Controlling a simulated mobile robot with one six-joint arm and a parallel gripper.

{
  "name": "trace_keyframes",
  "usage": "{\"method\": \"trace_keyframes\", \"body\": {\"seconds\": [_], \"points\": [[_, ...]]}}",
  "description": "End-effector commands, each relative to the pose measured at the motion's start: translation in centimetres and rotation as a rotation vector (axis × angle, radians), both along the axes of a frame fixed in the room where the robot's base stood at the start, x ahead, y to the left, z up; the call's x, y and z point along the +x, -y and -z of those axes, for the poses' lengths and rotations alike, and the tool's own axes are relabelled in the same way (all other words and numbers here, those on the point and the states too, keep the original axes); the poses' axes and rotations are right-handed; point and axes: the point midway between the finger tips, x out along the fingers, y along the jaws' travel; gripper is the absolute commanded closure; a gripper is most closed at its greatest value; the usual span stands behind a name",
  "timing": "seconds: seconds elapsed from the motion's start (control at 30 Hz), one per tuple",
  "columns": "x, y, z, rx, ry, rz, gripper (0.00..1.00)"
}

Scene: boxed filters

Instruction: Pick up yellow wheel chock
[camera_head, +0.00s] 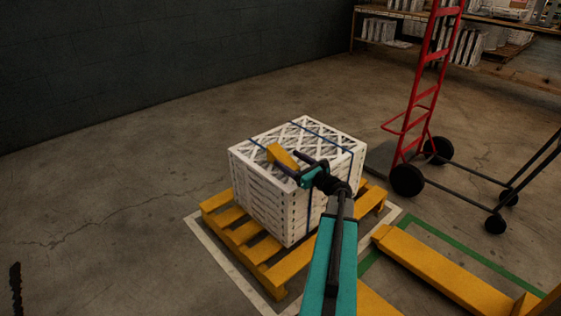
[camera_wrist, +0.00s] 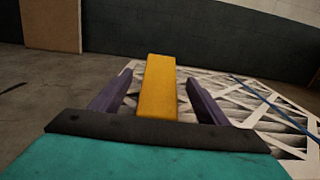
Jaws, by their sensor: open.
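The yellow wheel chock (camera_head: 281,156) lies on top of the stack of boxed filters (camera_head: 262,193), near its left part. In the wrist view the yellow chock (camera_wrist: 158,88) stands between the two dark fingers of my gripper (camera_wrist: 155,95), with a visible gap on each side. My gripper (camera_head: 291,166) is open at the chock in the head view.
The strapped white filter stack sits on a yellow pallet (camera_head: 236,237). A red hand truck (camera_head: 416,98) stands at the right, near black wheels. Yellow forks or beams (camera_head: 440,272) lie at the lower right. Shelves (camera_head: 478,50) stand at the back. Open floor lies left.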

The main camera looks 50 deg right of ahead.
Motion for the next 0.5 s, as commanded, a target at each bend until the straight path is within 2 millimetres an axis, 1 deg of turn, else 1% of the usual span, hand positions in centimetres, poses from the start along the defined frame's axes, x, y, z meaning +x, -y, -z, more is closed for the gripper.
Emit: {"method": "trace_keyframes", "body": {"seconds": [0.03, 0.3, 0.5], "points": [[0.7, 0.1, 0.4, -0.001, 0.0, -0.002, 0.31], [3.4, 0.4, 0.2, 0.0, 0.0, -0.002, 0.31], [3.8, 0.4, 0.0, 0.001, 0.0, 0.0, 0.31]]}}
